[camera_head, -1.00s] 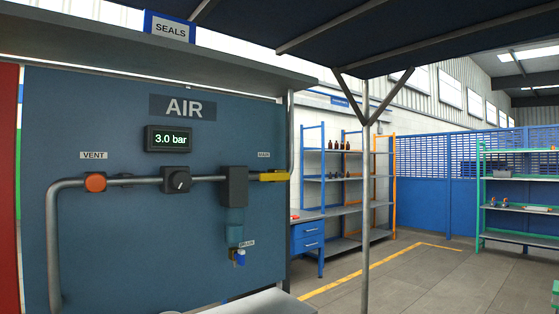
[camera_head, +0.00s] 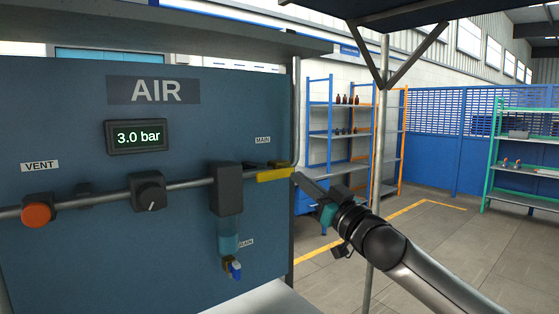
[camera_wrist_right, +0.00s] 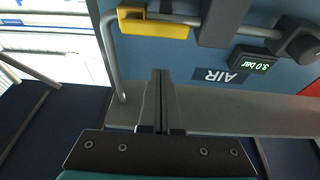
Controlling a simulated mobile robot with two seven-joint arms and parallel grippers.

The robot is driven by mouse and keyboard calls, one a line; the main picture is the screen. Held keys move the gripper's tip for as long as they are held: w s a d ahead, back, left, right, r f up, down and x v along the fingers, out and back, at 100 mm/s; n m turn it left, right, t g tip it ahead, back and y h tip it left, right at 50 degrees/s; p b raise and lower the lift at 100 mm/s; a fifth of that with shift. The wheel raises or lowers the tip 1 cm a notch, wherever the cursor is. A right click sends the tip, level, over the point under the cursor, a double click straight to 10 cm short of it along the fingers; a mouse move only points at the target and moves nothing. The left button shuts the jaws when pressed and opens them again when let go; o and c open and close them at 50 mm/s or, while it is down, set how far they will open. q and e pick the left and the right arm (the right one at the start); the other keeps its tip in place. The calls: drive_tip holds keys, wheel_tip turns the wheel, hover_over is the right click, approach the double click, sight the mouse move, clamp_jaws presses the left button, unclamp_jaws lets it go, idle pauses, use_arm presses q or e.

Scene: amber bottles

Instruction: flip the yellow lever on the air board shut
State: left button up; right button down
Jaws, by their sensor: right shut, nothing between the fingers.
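The blue air board (camera_head: 80,255) fills the left of the head view. Its yellow lever (camera_head: 273,175) lies along the pipe near the board's right edge, below a MAIN label. In the right wrist view the lever (camera_wrist_right: 154,24) shows at the top, along the pipe. My right gripper (camera_head: 299,178) reaches in from the right, its tips beside the lever's right end. In the right wrist view the fingers (camera_wrist_right: 160,76) are shut together and empty, with a visible gap to the lever. My left gripper is out of view.
The board also carries a 3.0 bar display (camera_head: 138,136), an orange vent button (camera_head: 37,214), a black knob (camera_head: 147,191) and a filter unit (camera_head: 227,195). A grey post (camera_head: 379,120) stands right of the board. Shelves stand farther back.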

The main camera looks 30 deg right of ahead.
drive_tip(key=r, duration=0.2)
wheel_tip(320, 180, up, 3)
drive_tip(key=p, duration=0.4)
hover_over(274, 174)
drive_tip(key=s, duration=0.2)
drive_tip(key=f, duration=0.2)
drive_tip(key=a+f, duration=0.1)
drive_tip(key=f, duration=0.1)
drive_tip(key=shift+w+f, duration=0.1)
drive_tip(key=shift+w, duration=0.15)
drive_tip(key=shift+n+y, duration=0.3)
